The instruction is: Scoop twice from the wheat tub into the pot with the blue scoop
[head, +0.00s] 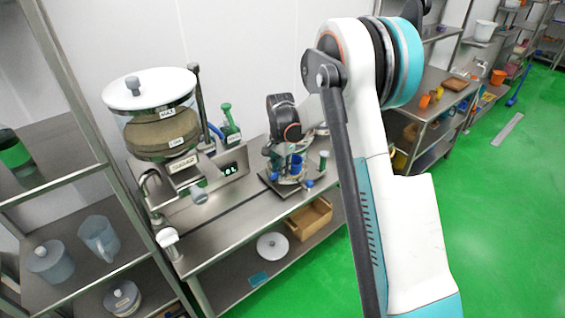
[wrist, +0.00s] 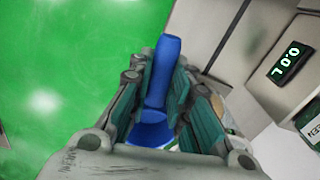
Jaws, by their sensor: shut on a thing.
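My gripper (wrist: 168,90) is shut on the blue scoop (wrist: 154,128) in the wrist view. The scoop's handle runs up between the fingers, and its wider part shows near the gripper's palm. In the head view my gripper (head: 288,150) is above the right part of the steel bench, with blue (head: 297,164) showing just under it. Which vessel stands under the gripper is hard to tell there. I cannot pick out the wheat tub or the pot for certain in either view. What the scoop holds is not visible.
A large clear tank (head: 160,135) with a white lid stands on the bench's left, beside a display (head: 229,170). A wooden box (head: 301,217) and a white lid (head: 272,245) lie on the lower shelf.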

